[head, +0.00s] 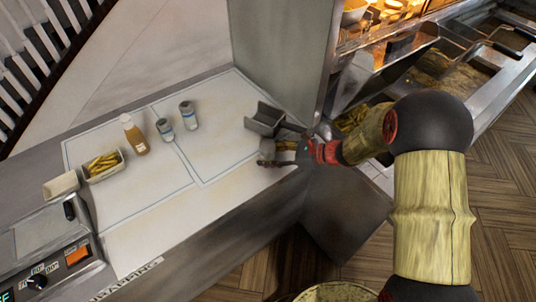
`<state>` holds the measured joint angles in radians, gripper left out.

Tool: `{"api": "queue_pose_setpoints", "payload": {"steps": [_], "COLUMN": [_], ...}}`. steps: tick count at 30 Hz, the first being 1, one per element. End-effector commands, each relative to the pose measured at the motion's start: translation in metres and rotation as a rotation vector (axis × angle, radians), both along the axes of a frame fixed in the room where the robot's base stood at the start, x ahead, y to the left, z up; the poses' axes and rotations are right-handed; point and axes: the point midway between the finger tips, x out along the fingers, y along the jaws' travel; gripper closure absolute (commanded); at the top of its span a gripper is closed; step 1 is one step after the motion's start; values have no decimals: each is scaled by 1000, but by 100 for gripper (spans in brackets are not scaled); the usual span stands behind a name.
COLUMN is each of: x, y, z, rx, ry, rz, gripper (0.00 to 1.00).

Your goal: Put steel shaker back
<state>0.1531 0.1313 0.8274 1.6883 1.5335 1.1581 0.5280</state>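Two steel-grey shakers with pale blue-white labels stand upright on the white counter top, one nearer (164,131) and one farther right (188,117). They stand apart, and I cannot tell which the task means. My arm reaches in from the right. My gripper (268,157) appears low over the counter's right end, well right of both shakers.
A sauce bottle (134,136) stands left of the shakers. A tray of fries (103,165) and an empty pale tray (61,186) lie farther left. A control panel (56,268) is at the lower left. The fryer (447,75) is upper right. The counter's middle front is clear.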

Motion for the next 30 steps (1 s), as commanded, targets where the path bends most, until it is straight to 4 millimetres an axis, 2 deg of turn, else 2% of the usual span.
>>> {"api": "queue_pose_setpoints", "payload": {"steps": [5, 16, 20, 30], "x": [0, 0, -4, -24], "y": [0, -1, -16, -77], "z": [0, 5, 11, 37], "rx": [0, 0, 1, 1], "ry": [0, 0, 0, -1], "rz": [0, -1, -3, -4], "gripper": [44, 44, 44, 44]}}
